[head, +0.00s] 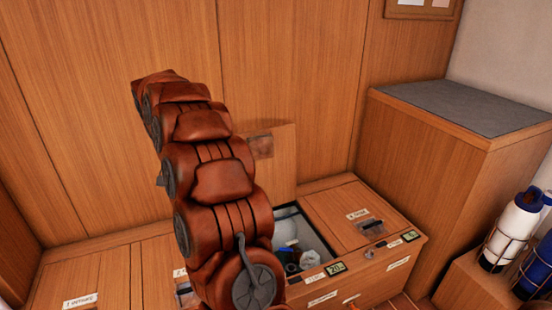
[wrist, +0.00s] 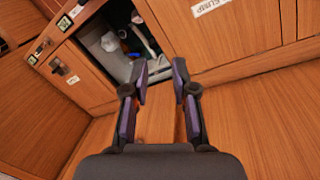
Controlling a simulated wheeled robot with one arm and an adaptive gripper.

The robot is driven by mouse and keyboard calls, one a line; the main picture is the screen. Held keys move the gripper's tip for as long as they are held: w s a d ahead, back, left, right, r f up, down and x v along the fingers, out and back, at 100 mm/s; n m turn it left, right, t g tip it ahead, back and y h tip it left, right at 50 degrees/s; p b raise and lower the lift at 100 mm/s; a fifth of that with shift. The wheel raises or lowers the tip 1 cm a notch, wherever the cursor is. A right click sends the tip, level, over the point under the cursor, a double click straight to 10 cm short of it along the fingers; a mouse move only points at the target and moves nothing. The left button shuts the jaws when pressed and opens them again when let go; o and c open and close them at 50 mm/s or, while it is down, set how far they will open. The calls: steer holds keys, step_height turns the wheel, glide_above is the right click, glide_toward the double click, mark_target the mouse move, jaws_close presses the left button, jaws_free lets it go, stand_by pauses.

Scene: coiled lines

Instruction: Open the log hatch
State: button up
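In the head view a wooden bench holds several lidded compartments. One hatch lid (head: 283,165) stands raised against the back wall, over an open compartment (head: 317,237) with white, dark and blue items inside. The lid of the hatch to its right (head: 345,212) is shut, with a small label and a latch (head: 372,227). A shut lid (head: 85,282) with a label lies at the left. I cannot read which hatch is the log hatch. My gripper (wrist: 160,80) is open and empty in the wrist view, its fingertips near the open compartment's edge. My arm hides it in the head view.
A tall wooden cabinet (head: 430,160) with a grey top stands at the right. White and blue bottles (head: 515,230) sit in wire holders beside it. Bare wood lies between the fingers in the wrist view.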

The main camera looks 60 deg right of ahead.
steer(key=s+d+r+m+g+h+p, duration=0.15)
steer(key=d+m+p, duration=0.35)
steer(key=d, duration=1)
steer(key=s+d+r+m+p, duration=0.1)
steer(key=s+d+m+p, duration=0.2)
steer(key=d+m, duration=0.75)
steer(key=s+d+f+n, duration=0.2)
steer(key=d+f+n, duration=0.1)
steer(key=d+f, duration=0.3)
steer(key=shift+f+b, duration=0.35)
steer(key=shift+f, duration=0.55)
steer(key=shift+d+n, duration=0.1)
steer(key=shift+n, duration=0.15)
jaws_close()
steer(key=shift+c, duration=2.3)
jaws_free()
